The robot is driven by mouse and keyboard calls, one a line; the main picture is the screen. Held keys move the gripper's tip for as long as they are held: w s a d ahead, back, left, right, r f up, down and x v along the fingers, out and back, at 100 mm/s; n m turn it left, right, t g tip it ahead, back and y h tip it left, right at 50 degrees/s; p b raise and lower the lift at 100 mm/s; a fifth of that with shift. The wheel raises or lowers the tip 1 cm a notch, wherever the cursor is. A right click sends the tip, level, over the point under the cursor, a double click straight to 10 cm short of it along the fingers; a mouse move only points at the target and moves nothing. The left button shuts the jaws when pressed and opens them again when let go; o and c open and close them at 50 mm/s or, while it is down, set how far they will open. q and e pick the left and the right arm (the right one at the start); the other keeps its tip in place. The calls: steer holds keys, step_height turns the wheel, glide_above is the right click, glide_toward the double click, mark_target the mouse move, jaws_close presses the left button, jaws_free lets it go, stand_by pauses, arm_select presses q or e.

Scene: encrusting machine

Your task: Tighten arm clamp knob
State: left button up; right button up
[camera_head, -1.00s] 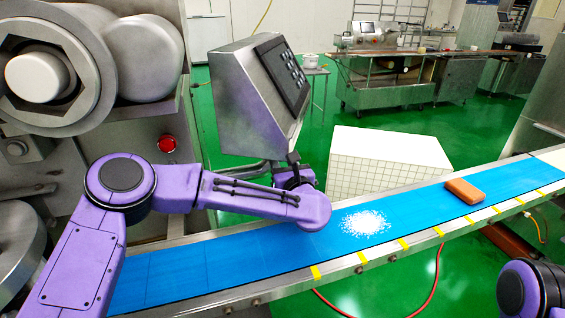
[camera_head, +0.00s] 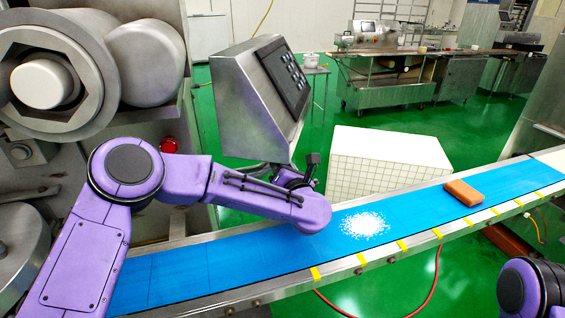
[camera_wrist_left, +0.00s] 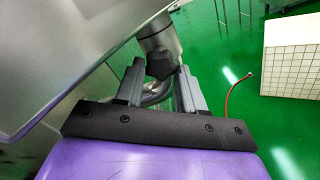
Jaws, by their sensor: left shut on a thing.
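In the left wrist view, a dark clamp knob (camera_wrist_left: 159,68) sits at the lower end of a round metal arm (camera_wrist_left: 160,38). My left gripper (camera_wrist_left: 161,73) has one grey finger on each side of the knob and is shut on it. In the head view, the control box with its dark panel (camera_head: 262,95) stands above the conveyor. My left forearm and wrist reach across in front of its base and hide the knob and the fingers there. My right gripper is out of view; only a link of my right arm shows at the bottom right.
A blue conveyor belt (camera_head: 270,243) runs below my left arm, with a white powder pile (camera_head: 365,224) and an orange-brown block (camera_head: 464,192) on it. A white tiled box (camera_head: 385,160) stands behind the belt. The large machine (camera_head: 145,55) is at the left, with a red button (camera_head: 169,145).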

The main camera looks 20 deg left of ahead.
arm_select(q)
steer(key=shift+r+m+p, duration=0.2)
steer(key=shift+m+p, duration=2.35)
steer(key=shift+m, duration=3.65)
steer(key=o, duration=1)
steer(key=shift+o, duration=0.2)
steer(key=shift+s, duration=0.15)
steer(key=b+v, duration=0.1)
steer(key=v, duration=0.9)
